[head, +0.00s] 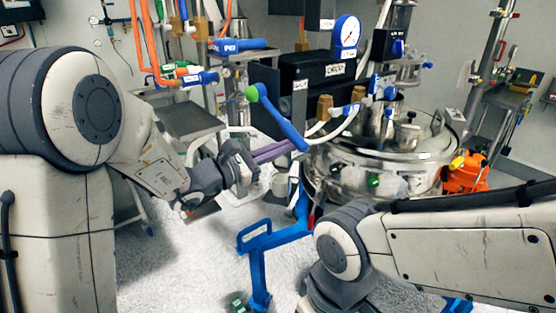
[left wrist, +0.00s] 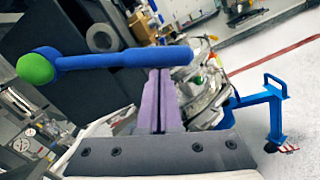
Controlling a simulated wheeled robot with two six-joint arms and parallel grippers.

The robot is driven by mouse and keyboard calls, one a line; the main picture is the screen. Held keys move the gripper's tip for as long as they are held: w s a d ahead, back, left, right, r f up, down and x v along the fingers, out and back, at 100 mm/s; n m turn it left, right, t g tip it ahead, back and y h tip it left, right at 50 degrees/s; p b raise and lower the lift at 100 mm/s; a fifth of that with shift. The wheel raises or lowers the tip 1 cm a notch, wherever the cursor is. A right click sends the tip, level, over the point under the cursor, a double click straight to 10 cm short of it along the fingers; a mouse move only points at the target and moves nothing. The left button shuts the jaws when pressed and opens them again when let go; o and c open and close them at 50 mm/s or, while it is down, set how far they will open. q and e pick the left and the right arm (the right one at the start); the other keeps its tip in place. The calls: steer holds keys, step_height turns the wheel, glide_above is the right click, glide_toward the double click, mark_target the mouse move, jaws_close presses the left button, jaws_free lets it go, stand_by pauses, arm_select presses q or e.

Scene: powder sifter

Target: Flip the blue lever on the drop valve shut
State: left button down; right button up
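The blue lever (head: 277,117) is a blue bar with a green ball at its upper left end. In the head view it slopes down to the right, toward the steel vessel. In the left wrist view the lever (left wrist: 125,58) crosses the picture nearly level, with the green ball at left. My left gripper (head: 298,146) has purple fingers lying close together, with their tips by the lever's lower right part. In the left wrist view the fingertips (left wrist: 160,72) end at the lever's edge; I cannot tell whether they touch it. My right gripper is out of view.
The steel vessel (head: 345,165) with pipes and hoses stands right of the lever. A pressure gauge (head: 347,32) is above it. A blue floor frame (head: 262,240) stands below. My right arm crosses the lower right. Grey floor is free at lower left.

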arm_select(q)
steer(key=r+n, duration=0.1)
steer(key=r, duration=0.1)
steer(key=s+d+r+n+p, duration=0.1)
steer(key=r+n+p, duration=0.1)
steer(key=r+n, duration=0.1)
steer(key=shift+s+d+r, duration=0.3)
steer(key=shift+s+r, duration=0.05)
steer(key=shift+r+n, duration=0.4)
steer(key=shift+r+t+p, duration=0.3)
steer(key=shift+r+p, duration=0.05)
steer(key=shift+r, duration=0.5)
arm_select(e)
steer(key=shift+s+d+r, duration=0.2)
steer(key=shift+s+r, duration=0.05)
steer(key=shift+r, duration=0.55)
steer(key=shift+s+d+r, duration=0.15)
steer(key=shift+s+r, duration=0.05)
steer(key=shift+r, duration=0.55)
arm_select(q)
steer(key=shift+r, duration=0.15)
steer(key=b, duration=0.7)
glide_toward(288, 128)
steer(key=shift+y, duration=0.3)
steer(key=s, duration=0.5)
steer(key=shift+a+r, duration=0.15)
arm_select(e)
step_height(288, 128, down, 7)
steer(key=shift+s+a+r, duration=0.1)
